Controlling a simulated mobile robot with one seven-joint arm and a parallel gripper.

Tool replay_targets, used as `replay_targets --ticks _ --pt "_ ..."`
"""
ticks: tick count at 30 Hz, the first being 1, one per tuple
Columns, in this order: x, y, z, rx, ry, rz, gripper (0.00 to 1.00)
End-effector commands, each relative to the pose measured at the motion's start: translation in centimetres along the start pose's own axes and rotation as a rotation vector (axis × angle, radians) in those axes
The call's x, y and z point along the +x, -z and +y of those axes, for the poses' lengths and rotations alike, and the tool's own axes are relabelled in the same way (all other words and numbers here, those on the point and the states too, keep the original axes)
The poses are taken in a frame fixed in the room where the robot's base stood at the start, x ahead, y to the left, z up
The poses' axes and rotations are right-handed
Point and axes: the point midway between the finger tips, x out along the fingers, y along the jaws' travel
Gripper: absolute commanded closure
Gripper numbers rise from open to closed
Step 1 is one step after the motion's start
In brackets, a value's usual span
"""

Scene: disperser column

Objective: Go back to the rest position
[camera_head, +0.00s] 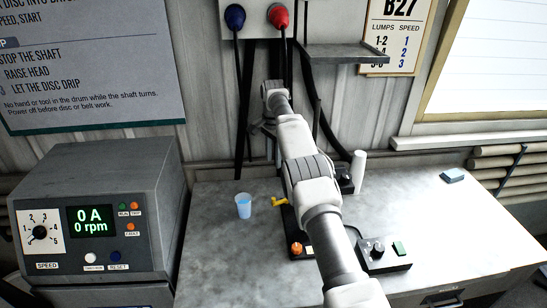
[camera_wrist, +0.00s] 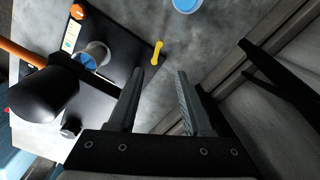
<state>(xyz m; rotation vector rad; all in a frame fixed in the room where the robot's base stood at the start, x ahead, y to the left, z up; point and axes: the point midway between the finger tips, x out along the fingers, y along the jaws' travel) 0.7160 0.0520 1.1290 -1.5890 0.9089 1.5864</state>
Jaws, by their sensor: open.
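My arm reaches up over the bench from the bottom of the head view. My gripper (camera_head: 260,129) shows small and dark near the back wall, partly hidden by my own wrist. In the wrist view its two fingers (camera_wrist: 160,73) stand apart with nothing between them. Past the fingertips lie a yellow handle (camera_wrist: 157,52) and the grey bench top. The yellow handle also shows in the head view (camera_head: 279,201), beside my arm. A cup of blue liquid (camera_head: 243,206) stands upright on the bench, apart from my gripper; it shows at the top edge of the wrist view (camera_wrist: 187,4).
A grey control cabinet (camera_head: 98,215) reading 0 rpm stands at the left. A black base plate (camera_wrist: 122,33) carries a vessel with blue contents (camera_wrist: 93,55). A wall shelf (camera_head: 345,52) and hanging black cables (camera_head: 240,110) are near my gripper. The right bench (camera_head: 445,225) is mostly clear.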

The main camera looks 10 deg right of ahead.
Motion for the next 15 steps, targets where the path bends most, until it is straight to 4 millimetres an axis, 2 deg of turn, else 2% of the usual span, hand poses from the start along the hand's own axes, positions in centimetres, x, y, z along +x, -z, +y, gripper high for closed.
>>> replay_targets --ticks 5,8,11,15 --pt "0.0 0.0 0.0 -0.001 0.000 0.000 0.50" --pt "-0.7 0.1 0.1 -0.008 0.006 0.002 0.50" --pt "-2.6 0.4 0.3 -0.027 0.020 0.008 0.50" --pt "-6.5 0.8 1.1 -0.078 0.048 0.020 0.50"
